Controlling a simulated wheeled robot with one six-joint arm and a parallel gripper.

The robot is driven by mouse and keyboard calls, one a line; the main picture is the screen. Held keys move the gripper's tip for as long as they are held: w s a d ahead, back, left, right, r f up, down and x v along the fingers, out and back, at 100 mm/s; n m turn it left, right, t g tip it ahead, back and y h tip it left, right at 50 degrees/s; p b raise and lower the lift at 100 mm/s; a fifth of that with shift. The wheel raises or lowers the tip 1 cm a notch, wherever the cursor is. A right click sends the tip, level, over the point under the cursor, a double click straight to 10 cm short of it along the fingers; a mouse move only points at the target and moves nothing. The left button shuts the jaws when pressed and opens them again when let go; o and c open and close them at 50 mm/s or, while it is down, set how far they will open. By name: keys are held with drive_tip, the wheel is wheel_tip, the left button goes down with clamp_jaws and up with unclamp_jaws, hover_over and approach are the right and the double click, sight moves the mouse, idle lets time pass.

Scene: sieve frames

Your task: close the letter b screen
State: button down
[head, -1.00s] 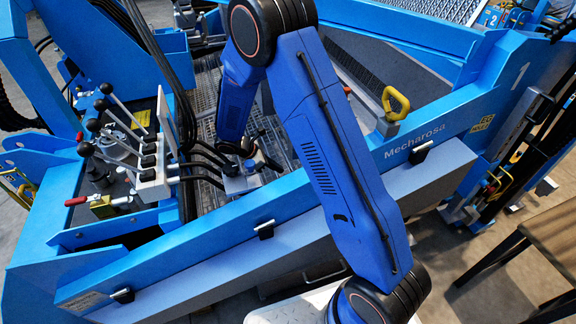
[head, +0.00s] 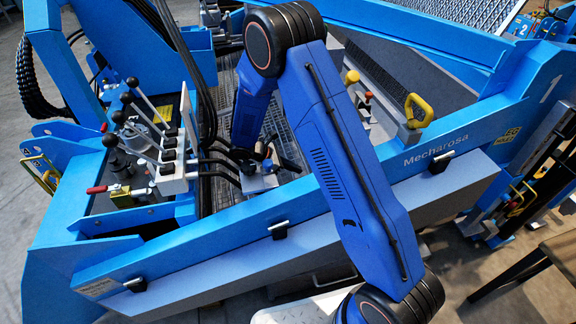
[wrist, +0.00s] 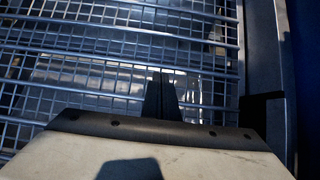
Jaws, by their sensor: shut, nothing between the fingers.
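My gripper (head: 262,172) hangs at the end of my blue arm, low over the mesh deck inside the blue machine. In the wrist view its dark fingers (wrist: 162,96) are together and empty, pointing at a wire mesh screen (wrist: 80,45) with metal cross bars. The mesh also shows in the head view (head: 222,112), partly hidden by my arm and black hoses. No letter b label is readable, so I cannot tell which screen it is. Whether the fingers touch the mesh is unclear.
A bank of black-knobbed levers (head: 150,140) and hoses stands left of my gripper. The blue front beam (head: 300,205) marked Mecharosa runs below it. A yellow handle (head: 418,110) sits on the right. A wooden table (head: 550,265) stands at lower right.

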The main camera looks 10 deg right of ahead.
drive_tip(key=shift+x, duration=1.5)
drive_tip(key=shift+d, duration=0.15)
drive_tip(key=shift+d+r, duration=0.2)
drive_tip(key=shift+d, duration=0.6)
drive_tip(key=shift+d+r, duration=0.15)
drive_tip(key=shift+d, duration=0.65)
drive_tip(key=shift+d+r, duration=0.2)
drive_tip(key=shift+d, duration=0.55)
drive_tip(key=shift+r, duration=0.1)
